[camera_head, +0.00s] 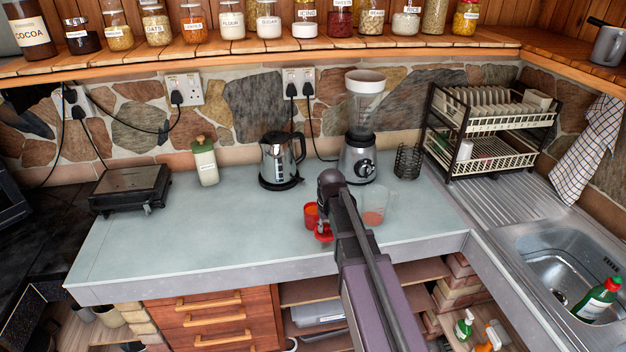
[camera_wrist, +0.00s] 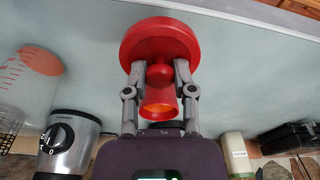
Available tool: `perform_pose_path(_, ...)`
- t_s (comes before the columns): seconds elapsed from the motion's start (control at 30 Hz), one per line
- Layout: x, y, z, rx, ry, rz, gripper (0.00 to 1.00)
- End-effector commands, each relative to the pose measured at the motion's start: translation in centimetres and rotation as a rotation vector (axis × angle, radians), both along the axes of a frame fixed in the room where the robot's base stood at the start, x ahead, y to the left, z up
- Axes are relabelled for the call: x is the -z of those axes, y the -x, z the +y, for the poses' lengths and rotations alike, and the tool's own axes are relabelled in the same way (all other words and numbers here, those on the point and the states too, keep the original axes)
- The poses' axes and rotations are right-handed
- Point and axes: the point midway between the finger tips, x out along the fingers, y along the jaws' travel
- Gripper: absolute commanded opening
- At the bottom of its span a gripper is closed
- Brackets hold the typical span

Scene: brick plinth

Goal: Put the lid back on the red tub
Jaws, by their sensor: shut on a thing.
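The red tub (camera_head: 311,216) stands open on the pale counter, left of my arm's end in the head view. In the wrist view the tub (camera_wrist: 159,102) shows behind the knob, with an orange inside. My gripper (camera_wrist: 160,72) is shut on the knob of the round red lid (camera_wrist: 158,35). In the head view the lid (camera_head: 324,234) is just in front of the tub and slightly right, apart from its mouth. Whether the lid touches the counter is unclear. My arm hides part of the lid and most of my gripper in the head view.
A clear measuring cup (camera_head: 376,207) stands close right of my arm. A blender (camera_head: 361,150), a kettle (camera_head: 279,160) and a green-topped bottle (camera_head: 205,162) stand behind. A black wire holder (camera_head: 408,162) is at the right.

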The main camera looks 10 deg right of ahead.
Motion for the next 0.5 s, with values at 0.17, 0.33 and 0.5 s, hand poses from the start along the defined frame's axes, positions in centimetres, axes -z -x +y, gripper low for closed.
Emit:
perform_pose_path(0.17, -3.6, -4.8, 0.6, -0.022, 0.0, 0.0, 0.11)
perform_pose_path(0.33, -6.0, -8.6, 1.2, -0.041, 0.0, 0.0, 0.11)
perform_pose_path(0.5, -7.4, -11.1, 1.6, -0.054, 0.0, 0.0, 0.11)
